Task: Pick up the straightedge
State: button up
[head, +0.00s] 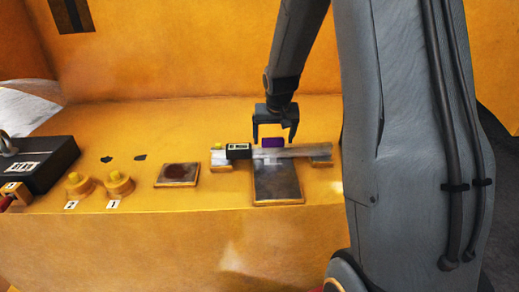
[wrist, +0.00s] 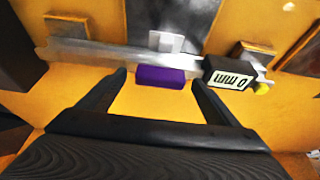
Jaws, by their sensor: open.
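The straightedge (head: 297,152) is a long silver bar lying across two small blocks, over a dark grey plate (head: 277,188). It carries a purple block (head: 272,142) near its middle and a black readout (head: 238,150) towards its left end. In the wrist view the bar (wrist: 110,55) runs across the top, the purple block (wrist: 160,77) sits between the fingertip lines, and the readout (wrist: 230,78) shows 0 mm. My gripper (head: 274,138) is open and empty, its fingers on either side of the purple block. The wrist view also shows my gripper (wrist: 159,78) open. I cannot tell exact finger height.
A square plate with a dark reddish face (head: 177,174) lies left of the straightedge. Two yellow knobbed pieces (head: 118,183) (head: 78,184) with number labels stand farther left. A black labelled box (head: 38,165) is at the far left. A yellow wall rises behind.

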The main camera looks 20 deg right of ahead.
aim_at(273, 140)
grip_shut()
dwell(0.5)
jog(key=shift+w+r, duration=0.1)
jog(key=shift+r, duration=0.05)
notch_tip(273, 140, up, 10)
jog(key=b, duration=0.3)
